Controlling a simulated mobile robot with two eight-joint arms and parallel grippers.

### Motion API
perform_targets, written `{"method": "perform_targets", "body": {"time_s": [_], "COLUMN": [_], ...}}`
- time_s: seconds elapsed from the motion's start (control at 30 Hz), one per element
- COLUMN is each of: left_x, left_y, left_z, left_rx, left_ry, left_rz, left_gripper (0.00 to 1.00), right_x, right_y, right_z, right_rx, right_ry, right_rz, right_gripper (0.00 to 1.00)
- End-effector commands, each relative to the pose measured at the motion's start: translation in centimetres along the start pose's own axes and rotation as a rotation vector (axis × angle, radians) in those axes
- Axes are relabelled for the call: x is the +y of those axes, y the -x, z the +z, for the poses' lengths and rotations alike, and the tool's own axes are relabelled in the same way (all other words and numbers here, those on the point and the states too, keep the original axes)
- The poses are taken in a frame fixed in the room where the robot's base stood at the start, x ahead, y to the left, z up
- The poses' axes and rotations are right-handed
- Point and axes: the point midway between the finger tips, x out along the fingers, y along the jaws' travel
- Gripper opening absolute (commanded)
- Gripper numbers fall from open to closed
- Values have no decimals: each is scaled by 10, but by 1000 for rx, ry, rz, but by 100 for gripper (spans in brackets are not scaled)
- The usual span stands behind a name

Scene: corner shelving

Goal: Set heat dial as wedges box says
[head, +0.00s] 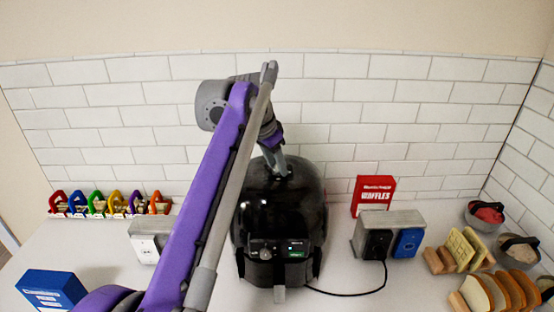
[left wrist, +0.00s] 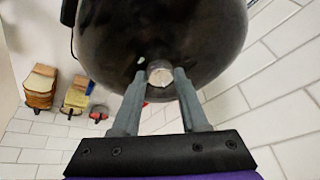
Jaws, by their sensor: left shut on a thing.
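A glossy black air fryer (head: 308,215) stands in the middle of the counter. Its front has a control panel with a small green light and a round dial-like part (head: 262,248). My left gripper (head: 284,172) reaches over to its top. In the left wrist view the fingers (left wrist: 158,76) are shut on a small pale round knob (left wrist: 160,76) on the dark body. I cannot read any marks around the knob or tell its setting. A blue box (head: 52,291) with white lettering stands at the front left; its text is too small to read. My right gripper is not in view.
A red box (head: 373,194) lettered WAFFLES stands by the tiled wall. Grey outlet blocks (head: 145,240) flank the fryer; a cord runs to the right one (head: 400,220). Coloured holders line the back left. Waffles (head: 460,250), bread slices (head: 497,292) and bowls (head: 487,215) crowd the right.

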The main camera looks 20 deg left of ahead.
Motion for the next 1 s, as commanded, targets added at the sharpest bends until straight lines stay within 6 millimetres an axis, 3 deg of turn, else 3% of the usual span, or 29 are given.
{"method": "perform_targets", "body": {"time_s": [0.27, 1.0], "left_x": [-5, -11], "left_y": [1, -2], "left_z": [-1, -4], "left_rx": [22, 72], "left_ry": [-239, -890], "left_rz": [97, 367], "left_gripper": [0, 0], "right_x": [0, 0], "right_y": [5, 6], "right_z": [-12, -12], "right_rx": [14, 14], "right_ry": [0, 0], "right_rz": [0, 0], "right_gripper": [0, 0]}}
